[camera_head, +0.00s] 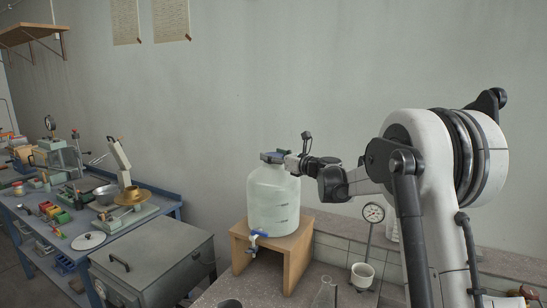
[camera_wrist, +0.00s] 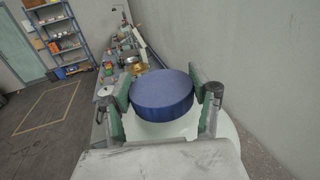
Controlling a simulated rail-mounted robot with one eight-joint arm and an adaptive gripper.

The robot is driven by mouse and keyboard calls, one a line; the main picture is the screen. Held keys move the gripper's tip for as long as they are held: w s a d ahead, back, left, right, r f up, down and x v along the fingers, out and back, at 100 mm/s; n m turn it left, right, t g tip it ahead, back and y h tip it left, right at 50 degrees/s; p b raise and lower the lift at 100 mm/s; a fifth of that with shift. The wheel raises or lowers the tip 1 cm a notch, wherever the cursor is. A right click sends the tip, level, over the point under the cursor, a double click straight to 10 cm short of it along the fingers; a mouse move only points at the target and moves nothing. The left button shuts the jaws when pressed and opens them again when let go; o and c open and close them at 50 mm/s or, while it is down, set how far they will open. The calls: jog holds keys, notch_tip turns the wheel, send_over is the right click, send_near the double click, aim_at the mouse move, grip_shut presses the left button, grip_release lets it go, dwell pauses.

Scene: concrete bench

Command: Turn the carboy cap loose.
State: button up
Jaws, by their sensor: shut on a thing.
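The carboy (camera_head: 273,201) is a translucent white bottle with a blue-handled tap (camera_head: 258,234) low on its front. It stands upright on a small wooden stand (camera_head: 298,254). Its blue cap (camera_wrist: 162,94) sits on top, and the white shoulder (camera_wrist: 226,130) shows around and below it in the wrist view. My gripper (camera_head: 276,157) reaches in from the right at cap height. In the wrist view, my gripper's (camera_wrist: 162,97) two green-padded fingers stand on either side of the cap and are shut on it. The neck under the cap is hidden.
A gauge (camera_head: 373,213) on a stand and a small white cup (camera_head: 362,275) are right of the wooden stand. A grey metal box (camera_head: 152,262) is left of it. A blue bench (camera_head: 158,205) with many tools runs along the left. The wall is close behind the carboy.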

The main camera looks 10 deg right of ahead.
jog(key=o, duration=1.2)
jog(key=shift+s+d, duration=0.1)
jog(key=v, duration=1.1)
jog(key=shift+s+d, duration=0.2)
jog(key=shift+s, duration=0.15)
jog(key=s+a+f+n+g+h+b, duration=0.25)
jog(key=s+a+n, duration=0.4)
jog(key=s, duration=0.45)
jog(key=s+a+f+n+g+h+b, duration=0.1)
jog(key=s+a+f+n+g, duration=0.15)
jog(key=s+a+n, duration=0.6)
jog(key=s+d+f+n+g+h+b, duration=0.1)
jog(key=s+f+n, duration=0.3)
jog(key=s, duration=0.5)
jog(key=s+d+f+n+g+h, duration=0.1)
jog(key=s+d+f+n+h, duration=0.2)
jog(key=s, duration=0.6)
jog(key=s+d+f+n+h+b, duration=0.1)
jog(key=s+d+f+n+h, duration=0.1)
jog(key=s+d+f+n, duration=0.2)
jog(key=shift+s+d+f+n+g+h+b, duration=0.15)
jog(key=shift+s+f+n, duration=0.4)
jog(key=shift+s, duration=0.5)
jog(key=shift+s+f+n+g+b, duration=0.1)
jog(key=shift+s+f+n, duration=0.45)
jog(key=shift+s, duration=0.5)
jog(key=shift+s+d+f+n+g+h+b, duration=0.15)
jog(key=shift+s+f+n, duration=0.4)
jog(key=shift+s, duration=0.45)
